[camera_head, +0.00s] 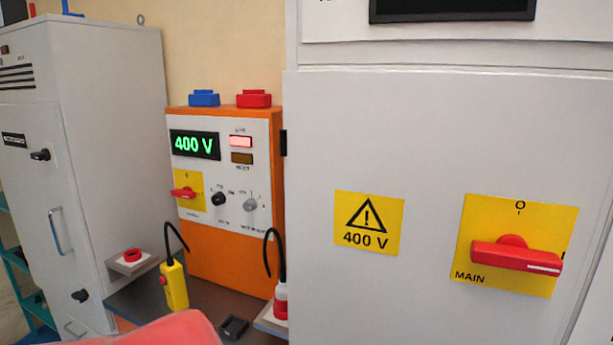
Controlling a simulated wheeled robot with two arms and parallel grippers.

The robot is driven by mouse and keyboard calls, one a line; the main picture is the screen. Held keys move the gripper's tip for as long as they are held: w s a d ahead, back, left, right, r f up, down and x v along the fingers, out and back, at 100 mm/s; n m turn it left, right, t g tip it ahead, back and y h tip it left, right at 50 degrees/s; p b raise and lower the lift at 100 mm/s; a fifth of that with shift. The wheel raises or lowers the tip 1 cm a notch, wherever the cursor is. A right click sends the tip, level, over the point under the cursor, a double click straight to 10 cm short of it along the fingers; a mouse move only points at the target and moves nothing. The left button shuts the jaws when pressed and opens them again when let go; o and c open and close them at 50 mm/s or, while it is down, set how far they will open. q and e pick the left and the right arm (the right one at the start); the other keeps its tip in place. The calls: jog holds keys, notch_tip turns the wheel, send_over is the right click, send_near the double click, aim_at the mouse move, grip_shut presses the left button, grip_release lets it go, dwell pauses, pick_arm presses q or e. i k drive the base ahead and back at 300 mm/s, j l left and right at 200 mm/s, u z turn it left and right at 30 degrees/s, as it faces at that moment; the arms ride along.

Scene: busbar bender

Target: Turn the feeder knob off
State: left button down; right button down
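No knob in view carries a readable feeder label. On the orange and white panel box, a small red rotary knob (183,192) sits on a yellow plate with its handle about level. A black knob (218,199) and a grey knob (250,205) are to its right. A large red knob (516,256) on a yellow plate marked MAIN is on the right cabinet, its handle near level and its white mark to the right. The left cabinet has a black handle knob (40,155) under a black label too small to read. Neither gripper is in view.
The orange box display (195,145) reads 400 V and a red lamp (241,142) is lit. A yellow pendant (174,286) and a red and white device (281,299) stand below. A rounded pinkish-red shape (165,333) covers the bottom left edge.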

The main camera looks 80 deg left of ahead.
aim_at(251, 204)
jog(key=u, duration=0.45)
jog(key=k+u, duration=0.1)
jog(key=u, duration=0.35)
jog(key=j+u, duration=0.1)
jog(key=u, duration=0.8)
jog(key=j+u, duration=0.1)
jog(key=u, duration=0.35)
jog(key=j+u, duration=0.1)
jog(key=u, duration=0.35)
jog(key=k, duration=0.05)
